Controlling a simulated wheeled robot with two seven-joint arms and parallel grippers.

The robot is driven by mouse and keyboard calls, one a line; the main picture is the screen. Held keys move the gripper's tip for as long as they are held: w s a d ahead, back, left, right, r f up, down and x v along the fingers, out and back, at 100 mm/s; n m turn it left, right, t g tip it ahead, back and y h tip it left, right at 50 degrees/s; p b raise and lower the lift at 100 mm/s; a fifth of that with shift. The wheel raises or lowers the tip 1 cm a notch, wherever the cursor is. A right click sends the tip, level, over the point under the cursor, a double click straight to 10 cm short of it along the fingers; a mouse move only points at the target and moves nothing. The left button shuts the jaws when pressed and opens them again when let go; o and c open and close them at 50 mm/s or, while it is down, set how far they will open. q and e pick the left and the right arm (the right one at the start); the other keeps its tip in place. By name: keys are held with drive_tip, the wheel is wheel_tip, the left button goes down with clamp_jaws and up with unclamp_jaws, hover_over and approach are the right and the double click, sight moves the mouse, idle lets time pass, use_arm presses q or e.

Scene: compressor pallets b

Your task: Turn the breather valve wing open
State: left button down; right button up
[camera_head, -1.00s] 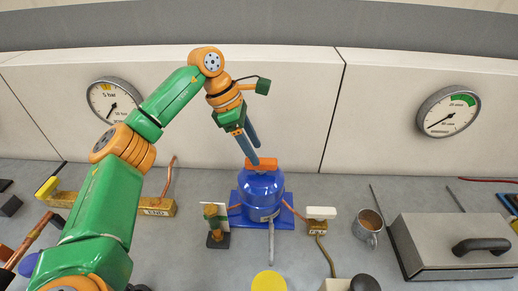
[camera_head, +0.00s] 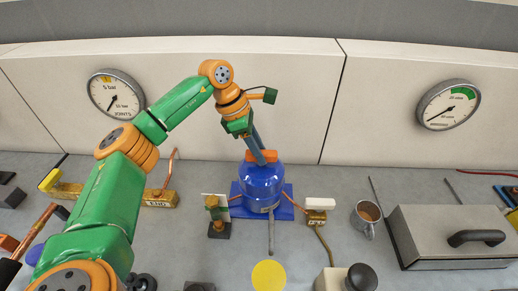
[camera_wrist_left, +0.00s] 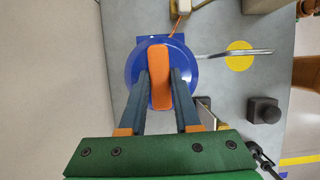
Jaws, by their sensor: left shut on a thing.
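The breather valve wing is an orange bar (camera_head: 262,156) on top of a blue rounded tank (camera_head: 263,190). My left gripper (camera_head: 266,157) reaches down to it from above. In the left wrist view the wing (camera_wrist_left: 159,62) runs lengthwise between the two dark blue fingers of the left gripper (camera_wrist_left: 160,76). The gripper is shut on the wing, one finger at each side. The blue tank (camera_wrist_left: 134,68) shows around it. The valve stem under the wing is hidden. My right gripper is not in view.
A small valve (camera_head: 218,218) stands left of the tank and a white-topped block (camera_head: 319,204) right of it. A grey rod (camera_head: 271,236) sticks out in front. A mug (camera_head: 366,218) and a grey lidded box (camera_head: 455,236) stand to the right. Gauges hang on the back wall.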

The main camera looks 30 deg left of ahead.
use_arm(q)
drive_tip(key=n+t+b, duration=0.1)
drive_tip(key=n+b, duration=0.1)
drive_tip(key=n, duration=0.1)
drive_tip(key=shift+s+f+n+y, duration=0.1)
drive_tip(key=shift+n+y, duration=0.3)
drive_tip(key=n+y+b, duration=0.1)
drive_tip(key=n, duration=0.1)
drive_tip(key=n+t+y+b, duration=0.1)
drive_tip(key=n, duration=0.2)
drive_tip(key=shift+d, duration=0.2)
drive_tip(key=n+b, duration=0.1)
drive_tip(key=n, duration=0.1)
drive_tip(key=n+y, duration=0.1)
drive_tip(key=n, duration=0.1)
drive_tip(key=shift+d+n+t+y+b, duration=0.1)
drive_tip(key=shift+n+t+y+b, duration=0.2)
drive_tip(key=shift+n+b, duration=0.1)
drive_tip(key=shift+d+n+y+b, duration=0.1)
drive_tip(key=shift+n+y+b, duration=0.5)
drive_tip(key=shift+n, duration=1.4)
drive_tip(key=c, duration=0.6)
unclamp_jaws()
